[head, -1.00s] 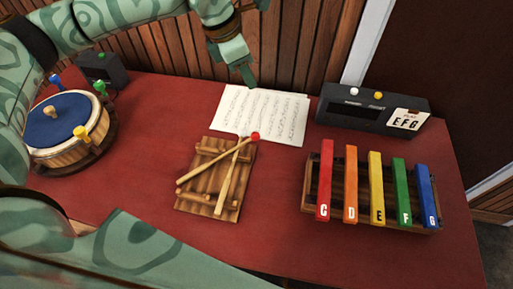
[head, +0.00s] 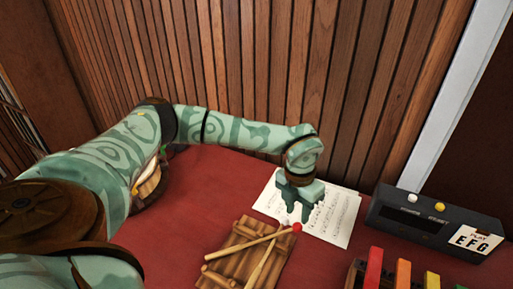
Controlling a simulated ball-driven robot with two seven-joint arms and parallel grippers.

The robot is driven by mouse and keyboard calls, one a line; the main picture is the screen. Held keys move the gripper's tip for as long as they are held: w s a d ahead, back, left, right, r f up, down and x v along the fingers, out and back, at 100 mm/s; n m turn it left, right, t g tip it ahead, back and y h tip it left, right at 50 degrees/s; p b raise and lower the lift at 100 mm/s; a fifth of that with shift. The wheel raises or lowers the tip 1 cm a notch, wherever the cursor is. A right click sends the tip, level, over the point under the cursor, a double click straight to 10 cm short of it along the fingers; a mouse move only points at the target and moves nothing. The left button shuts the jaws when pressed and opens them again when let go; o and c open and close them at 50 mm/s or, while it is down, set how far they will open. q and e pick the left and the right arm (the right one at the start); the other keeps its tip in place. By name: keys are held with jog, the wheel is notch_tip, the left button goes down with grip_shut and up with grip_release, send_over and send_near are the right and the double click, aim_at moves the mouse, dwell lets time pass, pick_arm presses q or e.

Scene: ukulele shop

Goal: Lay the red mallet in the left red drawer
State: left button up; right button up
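The red mallet (head: 297,227) has a red ball head and a pale wooden stick. It lies slantwise on a small slatted wooden rack (head: 222,272), its head at the right, by the rack's far edge. A second pale stick (head: 259,265) crosses near it on the rack. My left gripper (head: 297,216) points down just above and behind the red head, over the sheet music. Its fingers are apart with nothing seen between them. No drawer shows in this view. My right gripper is not in view.
Sheet music (head: 337,222) lies flat behind the rack. A dark box with an "EFG" card (head: 432,221) stands at the right. Coloured chime bars (head: 373,268) are cut off at the bottom right. A wood-slat wall (head: 260,70) rises behind the red table (head: 185,215).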

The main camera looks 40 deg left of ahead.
aim_at(298, 223)
pick_arm(q)
jog(key=f, duration=0.2)
jog(key=f+b, duration=0.1)
jog(key=f, duration=0.1)
jog(key=d+f+b, duration=0.1)
jog(key=f, duration=0.1)
jog(key=shift+f, duration=0.4)
jog(key=shift+r, duration=0.15)
jog(key=shift+s, duration=0.1)
grip_shut()
